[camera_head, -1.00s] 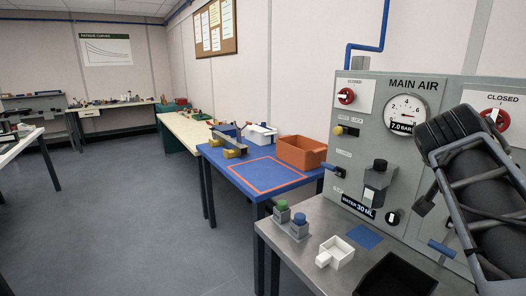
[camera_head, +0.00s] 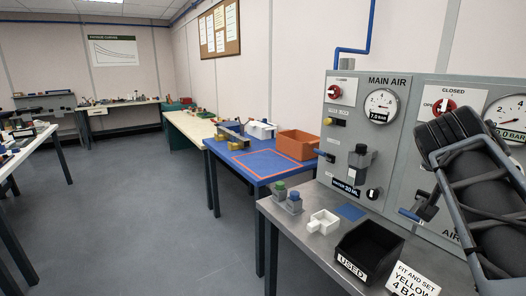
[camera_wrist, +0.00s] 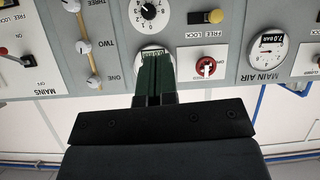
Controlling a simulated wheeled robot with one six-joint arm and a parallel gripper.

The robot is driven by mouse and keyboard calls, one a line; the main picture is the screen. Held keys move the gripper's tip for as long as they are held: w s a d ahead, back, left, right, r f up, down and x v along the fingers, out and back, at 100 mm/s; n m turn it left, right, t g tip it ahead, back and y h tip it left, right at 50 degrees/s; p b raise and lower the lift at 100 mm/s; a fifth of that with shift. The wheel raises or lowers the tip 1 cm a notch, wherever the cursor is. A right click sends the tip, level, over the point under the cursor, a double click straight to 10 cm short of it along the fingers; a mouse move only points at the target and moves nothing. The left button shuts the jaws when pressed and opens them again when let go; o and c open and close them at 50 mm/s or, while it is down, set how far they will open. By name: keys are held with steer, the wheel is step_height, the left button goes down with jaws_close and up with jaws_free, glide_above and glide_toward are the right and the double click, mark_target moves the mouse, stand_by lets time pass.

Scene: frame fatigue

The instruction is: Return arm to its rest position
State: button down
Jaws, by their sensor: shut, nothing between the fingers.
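My gripper (camera_wrist: 155,62) shows in the wrist view with its two dark green fingers together, shut and empty. Its fingertips overlap a gauge on the grey panel (camera_wrist: 110,60); I cannot tell how far off the panel is. In the head view my folded dark arm fills the right edge, in front of part of the panel. The gripper does not show in the head view.
The air panel (camera_head: 340,107) stands behind a steel bench (camera_head: 300,225). On the bench are a black bin marked USED (camera_head: 368,250), a white tray (camera_head: 322,222) and a sign card (camera_head: 412,282). A blue table (camera_head: 225,160) stands beyond.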

step_height(320, 180, down, 8)
steer(key=w+a+n+y+p, duration=0.1)
steer(key=a+n+y, duration=0.2)
steer(key=s+a+f+n+g+y+p, duration=0.1)
steer(key=s+a+f+n+y+p, duration=0.1)
steer(key=a+f+p, duration=0.3)
steer(key=s+a+f+n+g+y+p, duration=0.1)
steer(key=s+a+f+n+y+p, duration=0.15)
steer(key=a, duration=0.55)
steer(key=s+a+f+n+g+y+p, duration=0.1)
steer(key=s+a+f+n+y+p, duration=0.15)
steer(key=a+p, duration=0.3)
steer(key=n+h, duration=0.5)
steer(key=n, duration=0.1)
glide_toward(410, 214)
steer(key=shift+n, duration=0.3)
steer(key=p+x, duration=0.2)
steer(key=x, duration=0.5)
steer(key=shift+w+d+f, duration=0.1)
steer(key=shift+w+f, duration=0.05)
steer(key=shift+f, duration=0.05)
